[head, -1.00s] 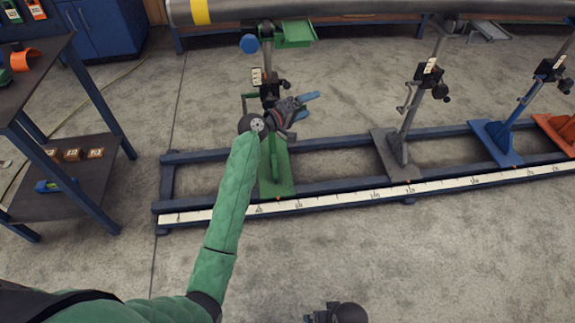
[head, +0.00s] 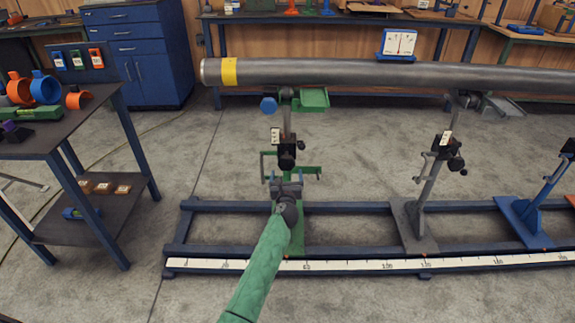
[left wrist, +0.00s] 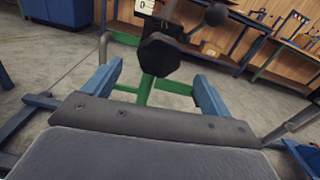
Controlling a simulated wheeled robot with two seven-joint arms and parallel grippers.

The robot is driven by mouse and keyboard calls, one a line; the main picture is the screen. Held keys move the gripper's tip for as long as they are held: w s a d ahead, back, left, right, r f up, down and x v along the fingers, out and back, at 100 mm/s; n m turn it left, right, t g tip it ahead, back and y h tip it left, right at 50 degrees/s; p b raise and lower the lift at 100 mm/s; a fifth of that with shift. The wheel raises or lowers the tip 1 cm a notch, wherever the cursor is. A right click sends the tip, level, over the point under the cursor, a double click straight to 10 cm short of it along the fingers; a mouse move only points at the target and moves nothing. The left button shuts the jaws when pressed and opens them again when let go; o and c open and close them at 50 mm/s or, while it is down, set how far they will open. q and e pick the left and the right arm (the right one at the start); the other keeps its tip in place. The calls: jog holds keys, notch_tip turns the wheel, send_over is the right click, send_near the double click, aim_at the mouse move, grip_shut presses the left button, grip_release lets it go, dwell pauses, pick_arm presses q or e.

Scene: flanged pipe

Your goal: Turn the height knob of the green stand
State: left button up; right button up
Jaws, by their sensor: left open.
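The green stand (head: 295,240) stands on the blue rail frame, with its post rising toward the grey pipe (head: 330,71). A dark knob (head: 286,161) sits on its post. In the left wrist view a black faceted knob (left wrist: 160,54) shows ahead, framed between my fingers. My left gripper (head: 286,181) is in front of the stand, just below the knob in the head view. It is open, with its blue fingers (left wrist: 158,72) apart and nothing held. I cannot tell whether they touch the knob. My forearm hides part of the stand's base. My right gripper is not in view.
A grey stand (head: 409,215) and a blue stand (head: 524,220) stand to the right on the same rail (head: 350,207). A dark side table (head: 50,137) with clamps is at left. Green crossbars (left wrist: 165,86) lie behind the knob. Concrete floor in front is clear.

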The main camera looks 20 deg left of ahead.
aim_at(286, 165)
pick_arm(q)
jog(key=shift+b+x, duration=0.45)
jog(key=shift+x, duration=3.45)
jog(key=c, duration=1)
